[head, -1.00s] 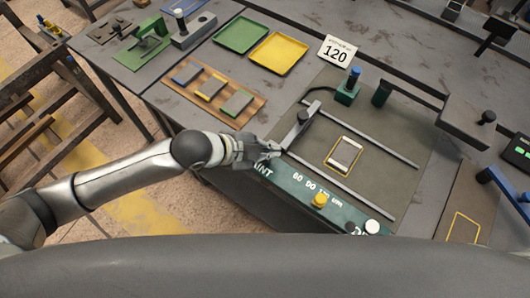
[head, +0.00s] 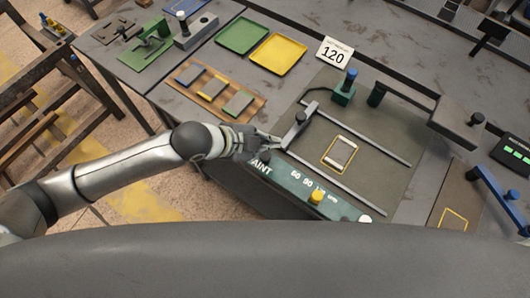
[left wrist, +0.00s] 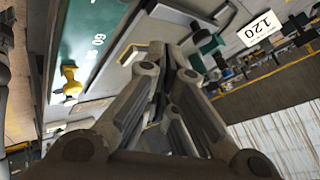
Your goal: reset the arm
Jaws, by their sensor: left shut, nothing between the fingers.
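My left arm comes in from the left in the head view. My left gripper (head: 272,143) is shut and empty at the front-left edge of the workstation, beside the grey sliding block (head: 294,131) on the rails. I cannot tell whether it touches the block. In the left wrist view the fingers (left wrist: 168,75) are together with nothing between them. My right gripper is not in view.
A green panel (head: 279,176) with a yellow knob (head: 316,196) runs along the front edge. A framed piece (head: 340,152) lies between the rails. A "120" sign (head: 335,53), a green tray (head: 241,35), a yellow tray (head: 277,54) and a wooden board (head: 185,92) lie behind.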

